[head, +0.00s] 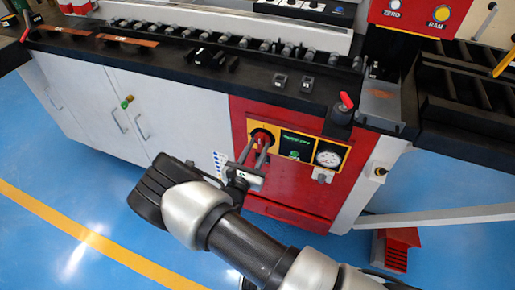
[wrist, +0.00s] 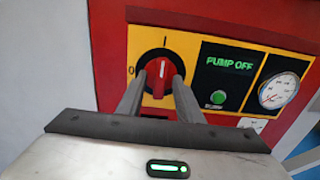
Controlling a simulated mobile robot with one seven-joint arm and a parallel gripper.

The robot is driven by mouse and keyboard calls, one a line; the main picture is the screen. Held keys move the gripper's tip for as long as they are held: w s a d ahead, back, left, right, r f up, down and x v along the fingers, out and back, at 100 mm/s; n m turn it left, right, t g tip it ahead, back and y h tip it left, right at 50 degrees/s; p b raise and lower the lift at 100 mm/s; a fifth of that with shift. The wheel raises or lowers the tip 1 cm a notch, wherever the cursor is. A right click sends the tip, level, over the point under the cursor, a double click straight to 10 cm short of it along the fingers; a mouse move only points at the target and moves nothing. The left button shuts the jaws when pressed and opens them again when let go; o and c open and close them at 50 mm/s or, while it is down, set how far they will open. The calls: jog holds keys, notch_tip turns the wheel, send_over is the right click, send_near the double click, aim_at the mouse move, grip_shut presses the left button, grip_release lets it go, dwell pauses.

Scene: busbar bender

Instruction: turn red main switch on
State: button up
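The red main switch (wrist: 158,69) is a round knob on a yellow plate, with a "0" at its left and an "I" above it. Its white pointer line stands about upright, toward the "I". In the head view the switch (head: 262,138) sits on the red front panel, partly hidden by my fingers. My gripper (wrist: 160,82) faces the panel with its two fingers apart, one on each side of the knob. The lower part of the knob lies between the fingertips; I cannot tell whether they touch it.
Right of the switch are a lit "PUMP OFF" display (wrist: 230,63), a green button (wrist: 217,98) and a round gauge (wrist: 278,90). A black worktop (head: 180,62) overhangs the panel. White cabinet doors (head: 105,100) stand to the left. The blue floor in front is open.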

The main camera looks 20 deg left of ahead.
jog(key=s+a, duration=0.1)
jog(key=s, duration=1.6)
jog(key=shift+s+a+p, duration=0.15)
jog(key=shift+a+p, duration=0.05)
jog(key=shift+p, duration=0.25)
